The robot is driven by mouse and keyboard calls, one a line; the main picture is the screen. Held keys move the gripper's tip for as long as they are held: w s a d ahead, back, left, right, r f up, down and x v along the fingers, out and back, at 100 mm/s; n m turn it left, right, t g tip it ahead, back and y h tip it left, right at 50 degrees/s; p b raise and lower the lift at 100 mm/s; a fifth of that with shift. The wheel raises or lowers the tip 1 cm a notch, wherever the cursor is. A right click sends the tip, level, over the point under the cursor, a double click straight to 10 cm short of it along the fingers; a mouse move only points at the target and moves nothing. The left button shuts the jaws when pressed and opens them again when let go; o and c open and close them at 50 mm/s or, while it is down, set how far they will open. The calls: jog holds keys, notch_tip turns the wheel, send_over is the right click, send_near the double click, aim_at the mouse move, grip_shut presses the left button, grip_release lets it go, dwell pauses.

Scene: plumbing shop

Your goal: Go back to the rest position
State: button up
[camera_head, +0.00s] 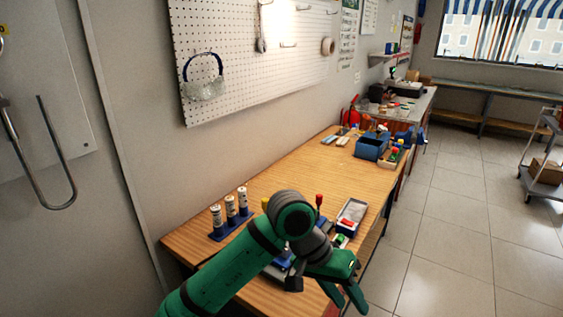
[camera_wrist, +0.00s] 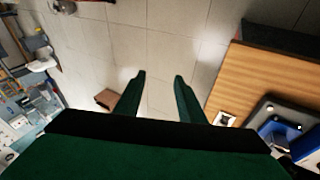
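My gripper (camera_head: 346,296) is at the end of my green arm, in front of the near workbench's right edge. In the wrist view its two dark green fingers (camera_wrist: 158,95) stand apart with only floor seen between them, so it is open and empty. The wooden workbench (camera_head: 285,182) runs along the wall. It also shows at the right of the wrist view (camera_wrist: 245,85). My arm hides part of the bench's near end and some of what lies there.
A blue rack with white cylinders (camera_head: 231,215) stands at the bench's left. A grey tray (camera_head: 351,214) lies near its right edge, close to my arm. Blue bins (camera_head: 371,147) stand farther back. Tiled floor (camera_head: 440,235) is clear to the right, up to a trolley (camera_head: 545,185).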

jog(key=w+d+r+n+t+h, duration=0.1)
jog(key=w+d+n+t+h, duration=0.25)
jog(key=d+t+h, duration=0.75)
jog(key=s+a+f+n+t+y, duration=0.2)
jog(key=s+a+f+n+y, duration=0.15)
jog(key=f, duration=0.35)
jog(key=s+a+f+n+t+y, duration=0.2)
jog(key=a+f+n+y, duration=0.25)
jog(key=f, duration=0.25)
jog(key=s+a+f+n+t+y, duration=0.2)
jog(key=s+a+f+n+y, duration=0.15)
jog(key=f+y, duration=0.2)
jog(key=s+a+f+m+y, duration=0.1)
jog(key=s+a+m, duration=0.3)
jog(key=s, duration=0.8)
jog(key=s+a+f+m+y, duration=0.2)
jog(key=s+a+m, duration=0.1)
jog(key=s+a, duration=0.6)
jog(key=s, duration=0.3)
jog(key=shift+s+a+m+g, duration=0.25)
jog(key=shift+s+m+g, duration=0.05)
jog(key=shift+m, duration=0.1)
